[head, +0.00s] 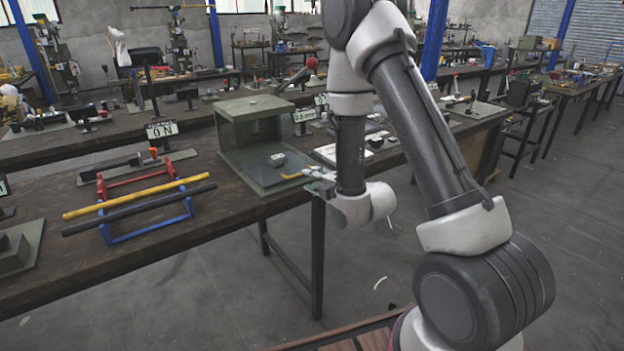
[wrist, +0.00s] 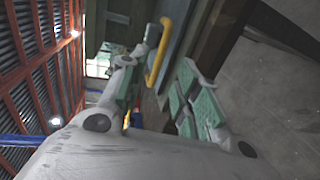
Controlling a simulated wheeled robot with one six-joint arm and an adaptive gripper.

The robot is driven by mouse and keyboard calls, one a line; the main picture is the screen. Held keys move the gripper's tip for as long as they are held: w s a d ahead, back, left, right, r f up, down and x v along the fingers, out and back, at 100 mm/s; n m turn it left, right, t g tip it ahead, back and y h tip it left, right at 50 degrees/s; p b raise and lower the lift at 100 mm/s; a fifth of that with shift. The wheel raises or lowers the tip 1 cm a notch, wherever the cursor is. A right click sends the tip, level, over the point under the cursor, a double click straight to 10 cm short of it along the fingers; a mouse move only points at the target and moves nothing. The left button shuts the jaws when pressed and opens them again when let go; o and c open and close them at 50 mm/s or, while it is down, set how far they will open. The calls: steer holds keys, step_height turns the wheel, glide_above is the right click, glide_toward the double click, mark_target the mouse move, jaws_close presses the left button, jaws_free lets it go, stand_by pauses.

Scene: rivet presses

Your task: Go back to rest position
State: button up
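My gripper (head: 319,183) is at the front edge of the workbench, just right of an open-fronted green press housing (head: 252,139). It is small and partly merged with the wrist in the head view, so whether its fingers are open or shut is unclear. A yellow curved handle (head: 293,176) sticks out of the housing toward my gripper; whether they touch is unclear. The yellow handle also shows in the wrist view (wrist: 157,56), near pale green finger-like parts. A grey rounded knob (head: 277,160) lies inside the housing. My arm hangs bent over the floor.
The long wooden workbench (head: 215,205) carries a red and blue rack (head: 147,225) with yellow and black bars at the left. Signs and small parts stand right of the housing. Grey floor (head: 215,300) before the bench is mostly clear. More benches with machines stand behind.

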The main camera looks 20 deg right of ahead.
steer(key=s+d+f+m+g+h, duration=0.25)
steer(key=s+f+m+g, duration=0.45)
steer(key=f, duration=0.5)
steer(key=s+d+m+g+h, duration=0.1)
steer(key=s+d+m+g, duration=0.2)
steer(key=s+m, duration=0.15)
steer(key=s+d+r+m, duration=0.2)
steer(key=s+r, duration=0.5)
steer(key=r, duration=0.4)
steer(key=s+d+r+m+h, duration=0.1)
steer(key=s+d+r+m, duration=0.1)
steer(key=s+r+m, duration=0.2)
steer(key=s+d+r+m, duration=0.2)
steer(key=s+r+m, duration=0.2)
steer(key=s+r, duration=0.7)
step_height(320, 180, up, 7)
steer(key=shift+f, duration=0.2)
steer(key=shift+s+g, duration=0.1)
steer(key=shift+g, duration=0.2)
